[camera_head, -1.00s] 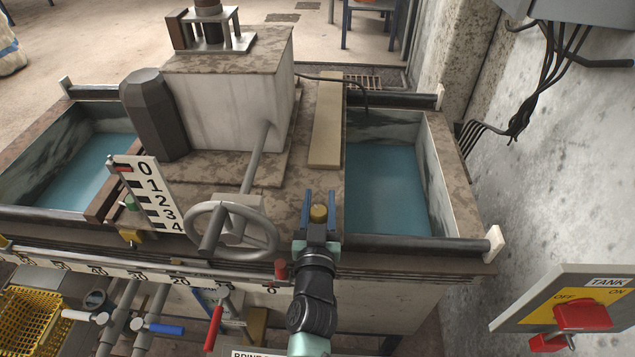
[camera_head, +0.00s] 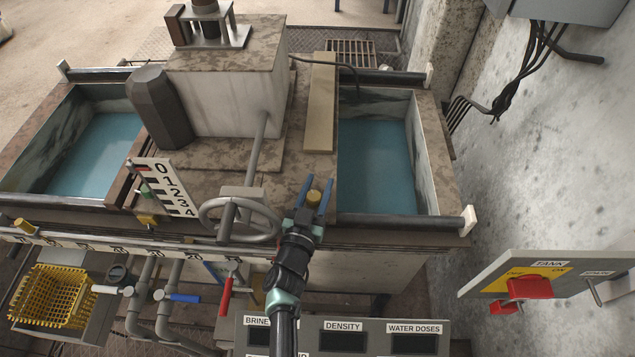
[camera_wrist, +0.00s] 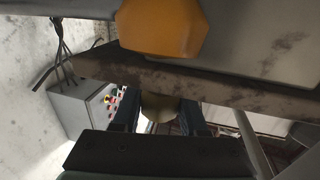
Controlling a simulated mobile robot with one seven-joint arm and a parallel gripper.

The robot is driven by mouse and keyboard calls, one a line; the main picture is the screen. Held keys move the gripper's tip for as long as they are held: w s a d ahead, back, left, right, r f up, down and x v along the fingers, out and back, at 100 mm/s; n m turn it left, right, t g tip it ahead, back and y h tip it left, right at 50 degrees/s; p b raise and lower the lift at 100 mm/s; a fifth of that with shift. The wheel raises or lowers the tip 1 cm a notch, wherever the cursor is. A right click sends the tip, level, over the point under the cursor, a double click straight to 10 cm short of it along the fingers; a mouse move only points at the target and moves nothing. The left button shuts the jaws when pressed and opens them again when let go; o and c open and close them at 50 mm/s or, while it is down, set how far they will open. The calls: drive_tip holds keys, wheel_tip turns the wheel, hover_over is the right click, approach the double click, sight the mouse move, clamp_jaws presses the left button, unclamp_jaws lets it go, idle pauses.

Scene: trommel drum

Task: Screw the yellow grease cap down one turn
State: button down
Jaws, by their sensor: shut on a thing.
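The yellow grease cap (camera_head: 314,197) is a small dull-yellow knob at the front of the machine top, right of the handwheel. My gripper (camera_head: 312,192) reaches up to it from the front and is shut on it, with a blue finger on either side. In the wrist view a dull-yellow rounded thing (camera_wrist: 158,108) sits between the dark blue fingers, partly shaded. A bright orange-yellow faceted part (camera_wrist: 163,28) fills the top of that view; I cannot tell whether it belongs to the cap. The cap's thread and base are hidden.
The grey handwheel (camera_head: 240,218) stands close left of my gripper. A water tank (camera_head: 428,150) lies to the right, with a dark rail along its front. Red and blue valve levers, a yellow basket (camera_head: 50,292) and a TANK switch panel (camera_head: 500,272) stand in front.

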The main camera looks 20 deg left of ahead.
idle(0.3)
drive_tip(key=shift+c, duration=2.2)
unclamp_jaws()
drive_tip(key=shift+s, duration=0.1)
drive_tip(key=s+p, duration=0.4)
drive_tip(key=s, duration=0.9)
drive_tip(key=shift+a, duration=0.2)
